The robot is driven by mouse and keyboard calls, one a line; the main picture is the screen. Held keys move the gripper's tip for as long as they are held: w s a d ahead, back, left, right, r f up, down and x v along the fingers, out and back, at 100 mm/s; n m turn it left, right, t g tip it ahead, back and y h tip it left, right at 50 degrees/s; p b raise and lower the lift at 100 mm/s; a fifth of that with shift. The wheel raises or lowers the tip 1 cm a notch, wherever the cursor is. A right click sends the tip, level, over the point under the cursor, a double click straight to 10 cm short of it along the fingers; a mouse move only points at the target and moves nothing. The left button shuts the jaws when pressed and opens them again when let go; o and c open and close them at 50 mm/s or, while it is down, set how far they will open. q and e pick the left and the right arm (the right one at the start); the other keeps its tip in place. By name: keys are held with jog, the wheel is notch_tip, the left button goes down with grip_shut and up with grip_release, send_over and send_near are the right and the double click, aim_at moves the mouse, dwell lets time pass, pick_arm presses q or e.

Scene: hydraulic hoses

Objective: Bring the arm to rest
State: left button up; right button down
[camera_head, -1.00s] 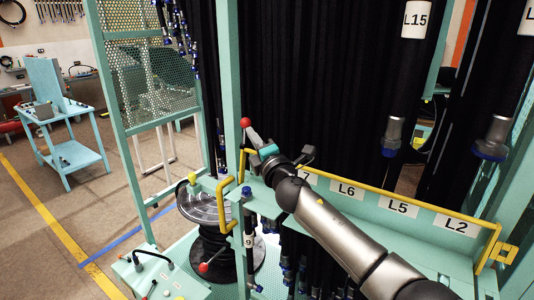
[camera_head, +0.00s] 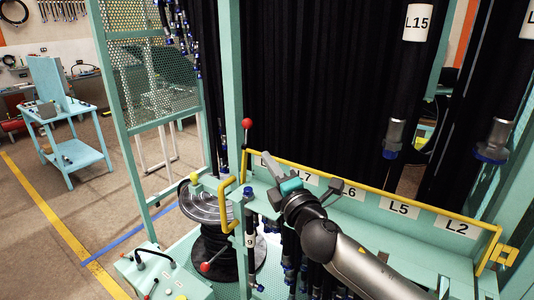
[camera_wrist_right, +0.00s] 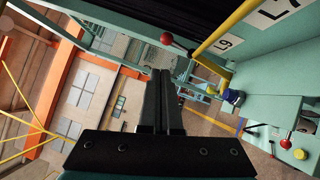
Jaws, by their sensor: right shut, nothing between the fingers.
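My right arm (camera_head: 345,258) reaches in from the lower right over the teal frame. Its gripper (camera_head: 268,160) is above the rail with the labels, pointing up and to the left. In the right wrist view the two dark fingers (camera_wrist_right: 162,75) lie together, shut with nothing between them. The red-knobbed lever (camera_head: 246,123) stands upright just left of the gripper, apart from it. My left gripper does not show.
A yellow handrail (camera_head: 390,200) runs along the labelled teal panel (camera_head: 375,205). Thick black hoses (camera_head: 416,85) hang at the right. A round metal reel (camera_head: 205,205) and a control box (camera_head: 160,275) stand at the lower left. A teal cart (camera_head: 65,145) is farther off.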

jog(key=s+d+f+m+g+h, duration=0.4)
jog(key=s+d+f+m, duration=0.1)
jog(key=s+f+m, duration=0.4)
jog(key=s+d+f+m+g+h, duration=0.3)
jog(key=s+d+f+m, duration=0.2)
jog(key=s+f+m, duration=0.4)
jog(key=s+d+f+m+g, duration=0.2)
jog(key=s+f+m+g, duration=0.15)
jog(key=s, duration=0.65)
jog(key=s+d+f+m+g, duration=0.2)
jog(key=s+f+g, duration=0.3)
jog(key=s, duration=0.5)
notch_tip(320, 180, down, 31)
jog(key=b, duration=1)
jog(key=s+d+f+g+b, duration=0.1)
jog(key=s+f+b, duration=0.4)
jog(key=f, duration=0.8)
jog(key=s+d+f+g+b, duration=0.1)
jog(key=s+f+b, duration=0.5)
jog(key=s+f, duration=0.5)
notch_tip(320, 180, down, 2)
jog(key=shift+s+d+f+n+b, duration=0.15)
jog(key=shift+s+f+n+b, duration=0.15)
jog(key=shift+n, duration=0.15)
